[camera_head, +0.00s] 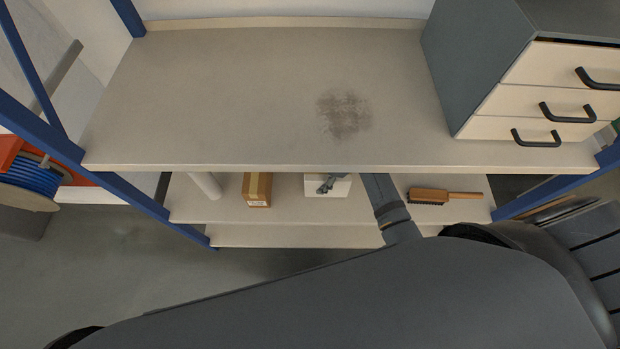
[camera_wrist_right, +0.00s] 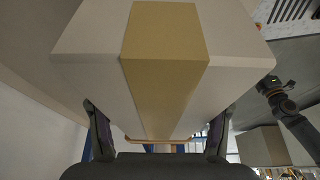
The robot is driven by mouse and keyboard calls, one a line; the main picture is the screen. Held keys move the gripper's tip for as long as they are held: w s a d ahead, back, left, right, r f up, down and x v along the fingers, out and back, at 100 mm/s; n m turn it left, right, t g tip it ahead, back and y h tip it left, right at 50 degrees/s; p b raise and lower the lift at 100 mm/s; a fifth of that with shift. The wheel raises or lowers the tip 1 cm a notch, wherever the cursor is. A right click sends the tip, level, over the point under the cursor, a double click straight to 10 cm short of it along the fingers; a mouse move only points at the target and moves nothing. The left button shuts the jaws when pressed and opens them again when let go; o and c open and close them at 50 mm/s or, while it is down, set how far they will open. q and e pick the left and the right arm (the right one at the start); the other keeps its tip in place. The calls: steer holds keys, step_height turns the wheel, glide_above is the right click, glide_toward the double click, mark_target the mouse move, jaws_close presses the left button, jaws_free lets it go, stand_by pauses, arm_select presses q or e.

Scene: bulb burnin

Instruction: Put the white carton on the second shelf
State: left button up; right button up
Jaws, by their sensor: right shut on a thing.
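The white carton (camera_head: 341,187) is under the front edge of the top shelf, over the second shelf (camera_head: 290,213), between a brown box and a brush. Its upper part is hidden by the top shelf. In the right wrist view the carton (camera_wrist_right: 228,85) is large and close, with a tan band down its middle. My right gripper (camera_wrist_right: 157,135) is shut on the carton; it also shows, small, in the head view (camera_head: 327,185). I cannot tell whether the carton touches the shelf. A dark jointed arm end (camera_wrist_right: 275,88), apparently my left gripper, is small in the right wrist view.
The top shelf (camera_head: 220,90) holds a drawer cabinet (camera_head: 535,95) at right and a dark stain. On the second shelf are a white cylinder (camera_head: 206,185), the brown box (camera_head: 257,189) and the brush (camera_head: 443,196). Blue posts stand at both sides.

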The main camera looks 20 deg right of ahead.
mark_target(308, 177)
steer(key=a, duration=0.2)
steer(key=w+a, duration=0.1)
steer(key=a, duration=0.1)
steer(key=shift+a+r, duration=0.1)
steer(key=shift+f, duration=0.85)
steer(key=shift+d, duration=0.25)
steer(key=o, duration=1.3)
steer(key=shift+f, duration=0.1)
